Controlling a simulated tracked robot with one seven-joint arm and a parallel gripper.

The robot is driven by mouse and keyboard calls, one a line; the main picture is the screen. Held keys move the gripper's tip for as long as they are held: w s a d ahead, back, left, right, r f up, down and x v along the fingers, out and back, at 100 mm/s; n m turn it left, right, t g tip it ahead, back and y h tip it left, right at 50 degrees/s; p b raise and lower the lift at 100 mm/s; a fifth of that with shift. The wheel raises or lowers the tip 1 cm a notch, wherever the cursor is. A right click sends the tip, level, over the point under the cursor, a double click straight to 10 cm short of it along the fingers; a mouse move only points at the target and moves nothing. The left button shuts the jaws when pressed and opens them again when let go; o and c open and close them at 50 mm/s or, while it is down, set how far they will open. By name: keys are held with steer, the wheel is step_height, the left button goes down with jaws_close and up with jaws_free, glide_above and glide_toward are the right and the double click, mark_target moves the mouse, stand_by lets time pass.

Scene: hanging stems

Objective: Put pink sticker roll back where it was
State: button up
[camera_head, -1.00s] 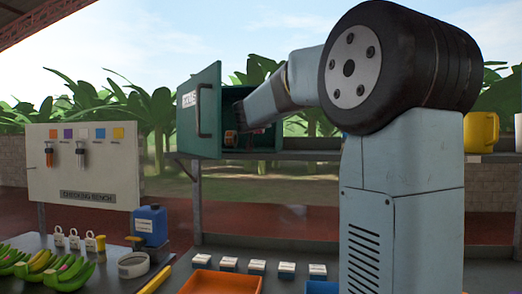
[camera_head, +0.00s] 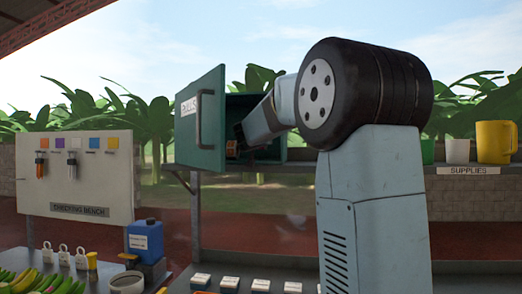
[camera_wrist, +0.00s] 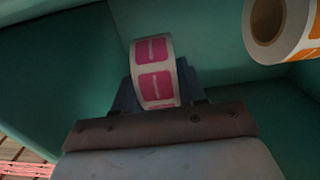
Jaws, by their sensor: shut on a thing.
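The pink sticker roll (camera_wrist: 154,70), white with pink labels, is held in my gripper (camera_wrist: 160,98) in the wrist view. The fingers are shut on the roll's lower part, and its upper part stands clear. The roll is inside the green cabinet (camera_wrist: 75,85), whose walls surround it. In the head view my gripper (camera_head: 240,140) reaches into the cabinet (camera_head: 270,102) on the shelf. The cabinet door (camera_head: 207,120) is open. My arm hides most of the interior there, and I cannot tell whether the roll touches the cabinet floor.
An orange sticker roll (camera_wrist: 282,28) is inside the cabinet at the upper right of the wrist view. A yellow mug (camera_head: 495,142) and white cup (camera_head: 457,151) stand on the shelf. A checking bench board (camera_head: 75,178) and blue bottle (camera_head: 145,238) are at left.

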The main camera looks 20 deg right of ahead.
mark_target(261, 148)
steer(key=shift+f, duration=1.8)
steer(key=o, duration=1.2)
steer(key=shift+c, duration=0.2)
steer(key=shift+s+a, duration=0.1)
steer(key=v, duration=0.7)
steer(key=shift+s+a, duration=0.1)
steer(key=shift+s, duration=0.05)
